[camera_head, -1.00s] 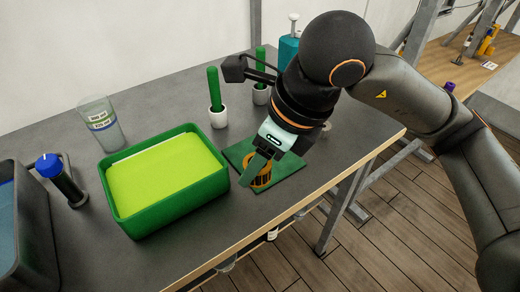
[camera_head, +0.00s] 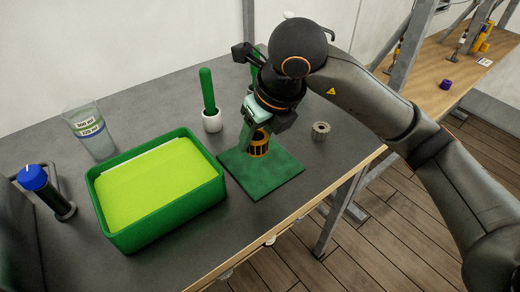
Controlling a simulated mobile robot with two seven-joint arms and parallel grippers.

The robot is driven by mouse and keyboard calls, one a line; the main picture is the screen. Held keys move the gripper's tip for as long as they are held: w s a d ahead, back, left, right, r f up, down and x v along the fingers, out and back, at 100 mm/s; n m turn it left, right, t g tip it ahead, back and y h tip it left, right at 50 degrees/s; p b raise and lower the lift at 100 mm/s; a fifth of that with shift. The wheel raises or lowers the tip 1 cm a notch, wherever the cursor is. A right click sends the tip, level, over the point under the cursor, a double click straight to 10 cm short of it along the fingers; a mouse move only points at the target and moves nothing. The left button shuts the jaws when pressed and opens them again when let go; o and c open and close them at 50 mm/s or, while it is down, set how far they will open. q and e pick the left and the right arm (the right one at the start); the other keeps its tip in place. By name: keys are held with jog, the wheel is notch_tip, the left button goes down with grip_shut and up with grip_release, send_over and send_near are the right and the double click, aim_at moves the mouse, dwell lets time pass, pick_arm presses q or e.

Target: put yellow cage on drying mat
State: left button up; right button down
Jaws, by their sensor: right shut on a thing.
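The yellow cage (camera_head: 258,147) is a small barred cylinder in the camera_head view. It stands over the green drying mat (camera_head: 272,179), near the mat's back edge. My right gripper (camera_head: 253,137) is shut on the cage from above, and its fingers hide part of it. I cannot tell whether the cage's bottom touches the mat. My left gripper is not in view.
A green tray of bright yellow-green liquid (camera_head: 210,196) stands left of the mat. A green rod in a white cup (camera_head: 211,122) is behind it. A grey gear-like part (camera_head: 320,131) lies to the right. A clear beaker (camera_head: 97,146) and blue-capped bottle (camera_head: 45,188) are further left.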

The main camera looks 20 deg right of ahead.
aim_at(262, 136)
jog(key=w+f, duration=0.1)
jog(key=w+d+f, duration=0.1)
jog(key=f, duration=0.1)
jog(key=shift+w+d+f, duration=0.2)
jog(key=shift+f, duration=0.05)
jog(key=f, duration=0.3)
jog(key=shift+w+d+f, duration=0.1)
jog(key=shift+w+d, duration=0.05)
jog(key=shift+w, duration=0.1)
jog(key=shift+f, duration=0.15)
jog(key=shift+f, duration=0.25)
jog(key=shift+c, duration=1.4)
grip_release()
jog(key=shift+r, duration=0.1)
